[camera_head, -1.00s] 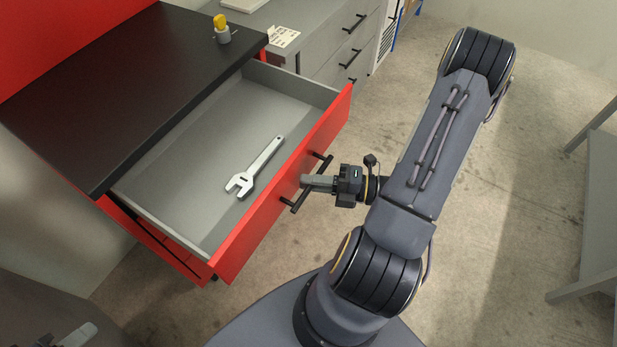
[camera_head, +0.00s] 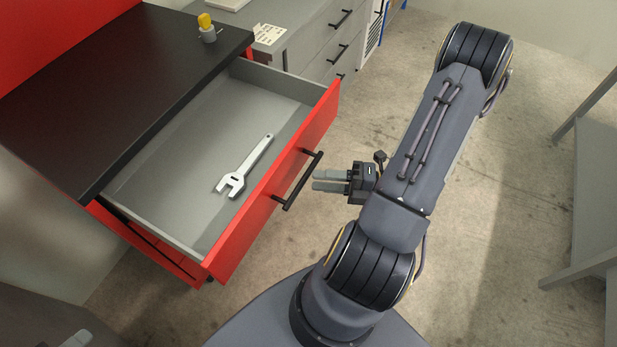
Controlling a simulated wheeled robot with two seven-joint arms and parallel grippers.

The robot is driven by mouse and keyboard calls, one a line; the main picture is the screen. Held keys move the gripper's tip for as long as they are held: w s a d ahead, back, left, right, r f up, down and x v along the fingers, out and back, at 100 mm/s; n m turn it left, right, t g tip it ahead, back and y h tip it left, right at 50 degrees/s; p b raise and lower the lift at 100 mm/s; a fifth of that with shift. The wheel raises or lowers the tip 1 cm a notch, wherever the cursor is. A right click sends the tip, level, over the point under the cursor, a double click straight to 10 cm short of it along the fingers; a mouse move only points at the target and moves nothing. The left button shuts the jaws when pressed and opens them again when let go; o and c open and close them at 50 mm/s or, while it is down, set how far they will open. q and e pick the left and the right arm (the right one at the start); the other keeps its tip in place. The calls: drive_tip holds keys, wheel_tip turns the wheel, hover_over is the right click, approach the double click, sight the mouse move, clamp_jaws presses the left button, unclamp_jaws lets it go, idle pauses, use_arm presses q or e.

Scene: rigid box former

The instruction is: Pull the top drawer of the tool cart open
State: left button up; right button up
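The red tool cart has a black top (camera_head: 110,85). Its top drawer (camera_head: 275,195) stands pulled well out, showing a grey interior with a wrench (camera_head: 244,168) lying in it. The drawer's black bar handle (camera_head: 300,182) is on the red front. My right gripper (camera_head: 316,181) is just right of the handle, apart from it and empty, with its two fingers parted. At the lower left corner a small part of what looks like my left gripper (camera_head: 77,340) shows; its fingertips are cut off or unclear.
A yellow-topped small item (camera_head: 207,28) stands on the cart top. A grey drawer cabinet (camera_head: 310,45) with black handles is behind the cart. A grey table or shelf (camera_head: 597,190) stands at the right. Bare concrete floor lies between.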

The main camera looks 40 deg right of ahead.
drive_tip(key=shift+v, duration=1.55)
